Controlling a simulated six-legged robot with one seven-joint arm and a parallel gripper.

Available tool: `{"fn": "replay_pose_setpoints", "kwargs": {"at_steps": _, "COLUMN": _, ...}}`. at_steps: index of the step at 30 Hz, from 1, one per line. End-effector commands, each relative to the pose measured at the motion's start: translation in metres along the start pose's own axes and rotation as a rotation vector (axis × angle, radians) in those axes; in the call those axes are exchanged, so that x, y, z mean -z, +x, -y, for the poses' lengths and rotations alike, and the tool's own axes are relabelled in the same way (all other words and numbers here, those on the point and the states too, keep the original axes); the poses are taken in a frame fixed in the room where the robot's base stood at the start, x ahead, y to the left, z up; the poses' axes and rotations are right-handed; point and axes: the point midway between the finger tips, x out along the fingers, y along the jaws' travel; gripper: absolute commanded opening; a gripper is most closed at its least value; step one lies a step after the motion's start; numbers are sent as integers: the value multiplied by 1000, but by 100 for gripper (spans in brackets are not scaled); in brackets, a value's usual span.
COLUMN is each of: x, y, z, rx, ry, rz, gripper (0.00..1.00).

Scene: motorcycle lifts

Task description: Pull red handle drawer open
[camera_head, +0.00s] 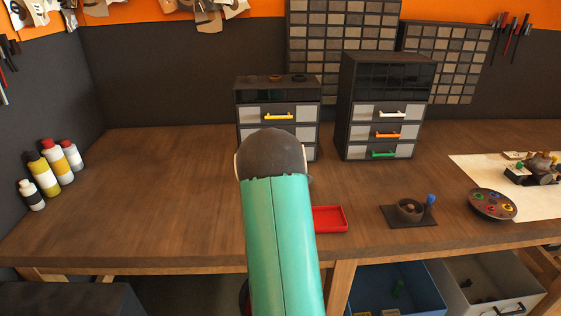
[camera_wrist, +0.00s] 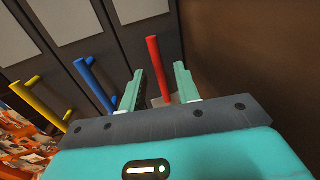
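In the wrist view, the red handle (camera_wrist: 156,64) is a bar on a dark cabinet with light drawer panels. My gripper (camera_wrist: 159,74) is open, with one teal finger on each side of the red handle and visible gaps between. I cannot tell how deep the handle sits between the fingers. In the head view, the left cabinet (camera_head: 277,97) shows a yellow-handled drawer (camera_head: 278,116). My arm hides its lower front, and neither the red handle nor my gripper shows there. The drawers that I can see look shut.
In the wrist view, a blue handle (camera_wrist: 94,86) and a yellow handle (camera_wrist: 40,107) are left of the red one. A second cabinet (camera_head: 386,78) stands to the right on the wooden bench (camera_head: 160,190). A red tray (camera_head: 331,219) lies beside my arm. Bottles (camera_head: 50,172) stand far left.

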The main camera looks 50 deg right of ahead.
Motion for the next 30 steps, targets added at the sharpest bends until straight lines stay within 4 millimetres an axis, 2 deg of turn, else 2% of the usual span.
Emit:
{"fn": "replay_pose_setpoints", "kwargs": {"at_steps": 4, "x": 0, "y": 10, "z": 0, "rx": -1, "ry": 0, "rz": 0, "gripper": 32}}
{"fn": "replay_pose_setpoints", "kwargs": {"at_steps": 12, "x": 0, "y": 12, "z": 0, "rx": -1, "ry": 0, "rz": 0, "gripper": 32}}
{"fn": "replay_pose_setpoints", "kwargs": {"at_steps": 17, "x": 0, "y": 11, "z": 0, "rx": -1, "ry": 0, "rz": 0, "gripper": 1}}
{"fn": "replay_pose_setpoints", "kwargs": {"at_steps": 30, "x": 1, "y": 4, "z": 2, "rx": 2, "ry": 0, "rz": -1, "gripper": 0}}
